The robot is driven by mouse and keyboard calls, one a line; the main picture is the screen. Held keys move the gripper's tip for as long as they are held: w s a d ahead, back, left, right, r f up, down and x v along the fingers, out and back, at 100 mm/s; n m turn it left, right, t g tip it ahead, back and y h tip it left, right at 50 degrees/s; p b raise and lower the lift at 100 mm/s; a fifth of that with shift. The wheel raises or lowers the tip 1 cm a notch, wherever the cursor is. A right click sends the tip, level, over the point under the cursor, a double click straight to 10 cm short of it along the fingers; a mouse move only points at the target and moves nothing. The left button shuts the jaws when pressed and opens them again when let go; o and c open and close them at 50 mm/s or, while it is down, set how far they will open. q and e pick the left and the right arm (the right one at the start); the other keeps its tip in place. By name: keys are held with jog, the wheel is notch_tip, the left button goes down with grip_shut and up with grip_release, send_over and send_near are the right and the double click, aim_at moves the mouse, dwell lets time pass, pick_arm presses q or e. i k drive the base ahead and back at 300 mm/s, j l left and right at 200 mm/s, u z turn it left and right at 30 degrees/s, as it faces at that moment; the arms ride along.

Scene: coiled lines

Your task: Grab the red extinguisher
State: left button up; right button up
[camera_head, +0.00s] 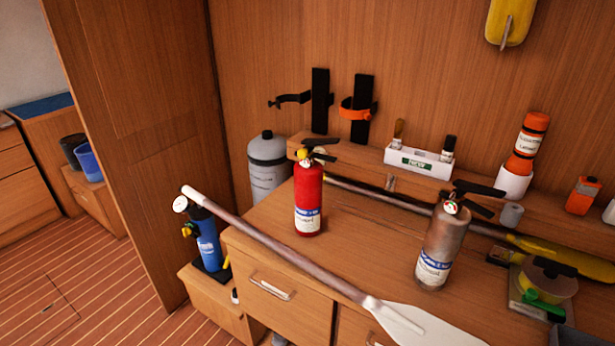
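Neither of my grippers shows in the head view.
A white-bladed paddle (283,251) lies across the counter's front-left edge, in front of the red extinguisher. A blue cylinder (207,240) stands lower left.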

aim_at(309, 172)
jog(key=j+z, duration=0.1)
jog(key=z, duration=0.25)
jog(key=i+j+z, duration=0.1)
jog(key=z, duration=0.25)
jog(key=j+z, duration=0.1)
jog(key=z, duration=0.25)
jog(key=j+z, duration=0.3)
jog(key=j, duration=0.15)
jog(key=j+z, duration=0.3)
jog(key=j, duration=0.15)
